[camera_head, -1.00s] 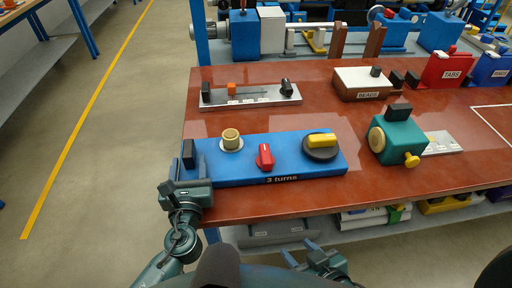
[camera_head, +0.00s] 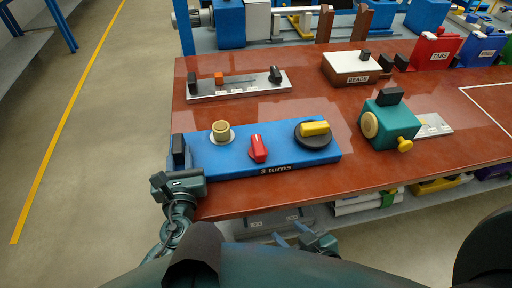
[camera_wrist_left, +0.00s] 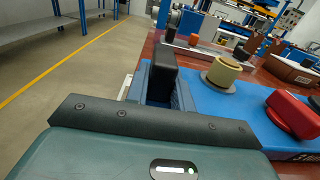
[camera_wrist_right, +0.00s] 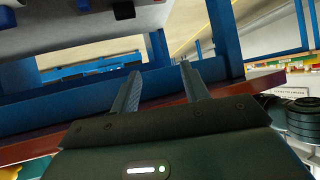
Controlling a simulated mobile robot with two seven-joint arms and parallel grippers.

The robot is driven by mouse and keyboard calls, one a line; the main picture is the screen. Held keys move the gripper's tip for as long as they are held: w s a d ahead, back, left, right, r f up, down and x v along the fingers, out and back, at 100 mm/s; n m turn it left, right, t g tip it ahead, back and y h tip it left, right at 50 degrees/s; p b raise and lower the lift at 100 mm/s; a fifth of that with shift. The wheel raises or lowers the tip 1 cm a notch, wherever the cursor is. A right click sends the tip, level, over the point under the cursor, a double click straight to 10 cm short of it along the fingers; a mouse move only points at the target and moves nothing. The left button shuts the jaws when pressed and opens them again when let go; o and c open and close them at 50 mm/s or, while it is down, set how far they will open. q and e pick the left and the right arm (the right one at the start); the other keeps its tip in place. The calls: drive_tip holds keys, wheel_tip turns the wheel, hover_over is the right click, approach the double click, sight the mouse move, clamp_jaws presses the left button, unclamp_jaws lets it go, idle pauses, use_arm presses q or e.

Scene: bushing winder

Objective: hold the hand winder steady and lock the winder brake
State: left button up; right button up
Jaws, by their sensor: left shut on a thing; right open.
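The hand winder is a blue base plate (camera_head: 215,162) marked "3 turns" at the table's front left. It carries a tan spool (camera_head: 221,132), a red lever (camera_head: 258,148) and a black disc with a yellow handle (camera_head: 314,128). A black upright block (camera_head: 179,150) stands at its left end. My left gripper (camera_head: 178,176) is shut on this black block, which shows between its fingers in the left wrist view (camera_wrist_left: 162,72). My right gripper (camera_head: 293,238) is open and empty, below the table's front edge; its parted fingers show in the right wrist view (camera_wrist_right: 160,88).
A grey fixture (camera_head: 238,87) lies behind the winder. A "BEADS" box (camera_head: 352,72) and a teal device (camera_head: 390,126) with a yellow knob stand to the right. Red (camera_head: 434,52) and blue bins are at the far right. A shelf with several items lies below the table.

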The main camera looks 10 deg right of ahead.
sight(259, 147)
use_arm(q)
clamp_jaws()
use_arm(e)
drive_tip(key=d+f+n+g+h, duration=0.25)
drive_tip(key=d+n+h, duration=0.65)
drive_tip(key=n, duration=1.2)
drive_tip(key=d+r+n+t+h, duration=0.5)
drive_tip(key=d+r+n+h, duration=0.4)
drive_tip(key=d+r+n, duration=0.4)
drive_tip(key=w+a+r+y, duration=0.1)
drive_tip(key=w+a+y, duration=0.1)
drive_tip(key=a, duration=0.3)
drive_tip(key=w+a+y, duration=0.2)
drive_tip(key=a+y, duration=0.1)
drive_tip(key=a, duration=0.2)
drive_tip(key=w+a+r+y, duration=0.1)
drive_tip(key=w+a+y, duration=0.1)
drive_tip(key=a, duration=0.3)
drive_tip(key=shift+a+r+m+y, duration=0.15)
drive_tip(key=shift+r+m+y, duration=0.15)
drive_tip(key=shift+y, duration=0.1)
drive_tip(key=w+a+r+y, duration=0.1)
drive_tip(key=a+r+y, duration=0.15)
drive_tip(key=a, duration=0.35)
drive_tip(key=a+r+y, duration=0.2)
drive_tip(key=a+y, duration=0.2)
drive_tip(key=a, duration=0.1)
drive_tip(key=shift+m, duration=0.3)
drive_tip(key=x, duration=1.2)
drive_tip(key=shift+f, duration=0.15)
